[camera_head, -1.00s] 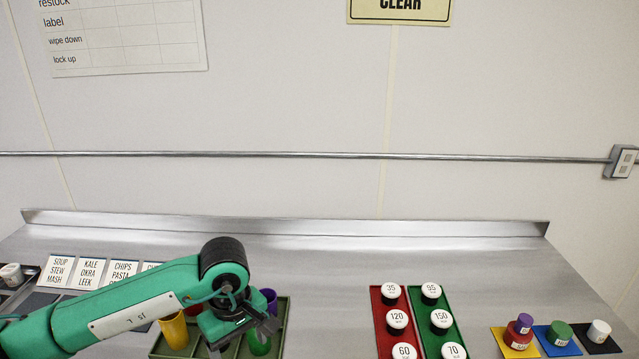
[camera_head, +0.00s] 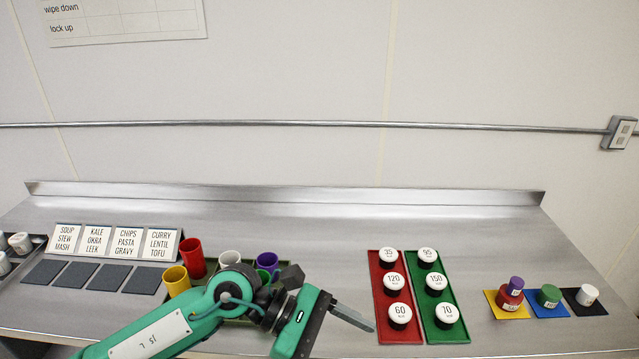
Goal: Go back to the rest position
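My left gripper (camera_head: 350,316) is low in the middle of the head view, its finger pointing right toward the red tray. It looks empty; the fingers overlap from this angle, so their opening is unclear. My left arm comes in from the lower left and crosses in front of the green cup rack, hiding much of it. My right gripper is not in view. A red cup (camera_head: 191,257), white cup (camera_head: 229,259), purple cup (camera_head: 267,261), yellow cup (camera_head: 176,281) and partly hidden green cup (camera_head: 264,276) stand around the rack behind the arm.
A red tray (camera_head: 391,334) and a green tray (camera_head: 437,334) hold white-topped numbered pieces right of my gripper. Colored mats with small containers lie far right. Word cards (camera_head: 129,242) stand at left behind dark pads (camera_head: 107,274). The metal counter (camera_head: 330,235) is clear behind the trays.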

